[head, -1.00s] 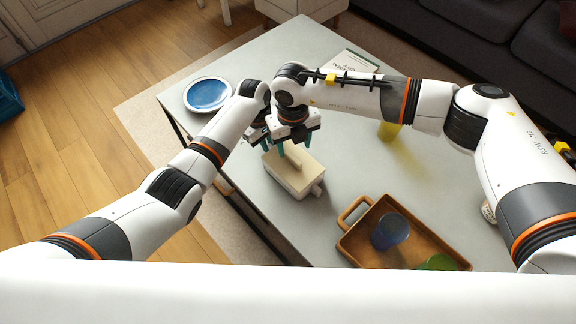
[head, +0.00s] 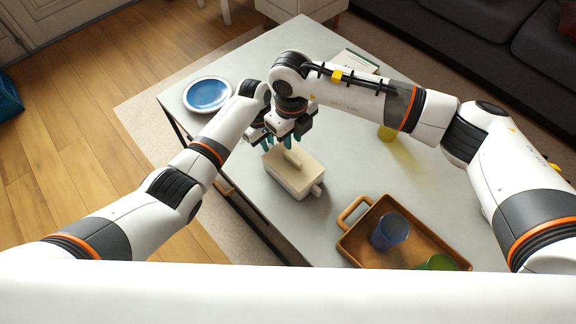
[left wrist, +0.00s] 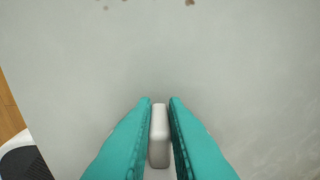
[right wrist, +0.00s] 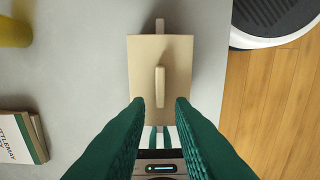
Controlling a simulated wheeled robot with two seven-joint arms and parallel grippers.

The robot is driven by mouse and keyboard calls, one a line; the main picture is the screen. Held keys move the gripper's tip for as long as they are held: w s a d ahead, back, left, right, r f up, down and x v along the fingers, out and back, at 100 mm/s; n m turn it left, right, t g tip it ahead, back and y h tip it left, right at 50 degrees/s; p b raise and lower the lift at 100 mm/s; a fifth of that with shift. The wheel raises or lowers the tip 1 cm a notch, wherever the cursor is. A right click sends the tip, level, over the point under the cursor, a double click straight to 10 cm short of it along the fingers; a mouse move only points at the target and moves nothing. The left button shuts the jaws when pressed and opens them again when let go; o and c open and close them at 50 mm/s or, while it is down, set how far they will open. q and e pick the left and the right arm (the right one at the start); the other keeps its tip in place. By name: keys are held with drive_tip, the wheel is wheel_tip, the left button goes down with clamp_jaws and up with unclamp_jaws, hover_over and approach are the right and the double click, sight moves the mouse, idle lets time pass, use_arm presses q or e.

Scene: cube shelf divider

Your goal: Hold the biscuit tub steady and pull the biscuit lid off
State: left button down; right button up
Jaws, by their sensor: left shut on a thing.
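The biscuit tub (head: 291,190) is a white box standing on the grey table, with a small handle at each end. The beige biscuit lid (head: 306,168), with a raised bar grip, lies on top of it; I see no clear gap. In the right wrist view the lid (right wrist: 143,72) hides most of the tub. My left gripper (left wrist: 160,101) is shut on the tub's far-end white handle (left wrist: 159,150). My right gripper (right wrist: 160,102) is open and empty, above the lid's end nearest the left gripper, its fingers clear of the bar grip (right wrist: 160,86).
A brown tray (head: 372,262) with a blue cup (head: 390,231) and a green cup (head: 438,262) stands at the front right. A blue plate (head: 208,94) lies at the back left, a yellow cup (head: 388,132) and books (head: 357,60) at the back right. Table right of the tub is clear.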

sight(293, 157)
drive_tip(key=shift+w+d+f, duration=0.1)
drive_tip(key=shift+f, duration=4.2)
clamp_jaws()
use_arm(q)
drive_tip(key=shift+f, duration=0.1)
use_arm(e)
drive_tip(key=shift+r, duration=0.2)
drive_tip(key=shift+r, duration=0.35)
drive_tip(key=shift+r, duration=0.15)
drive_tip(key=shift+r, duration=1.45)
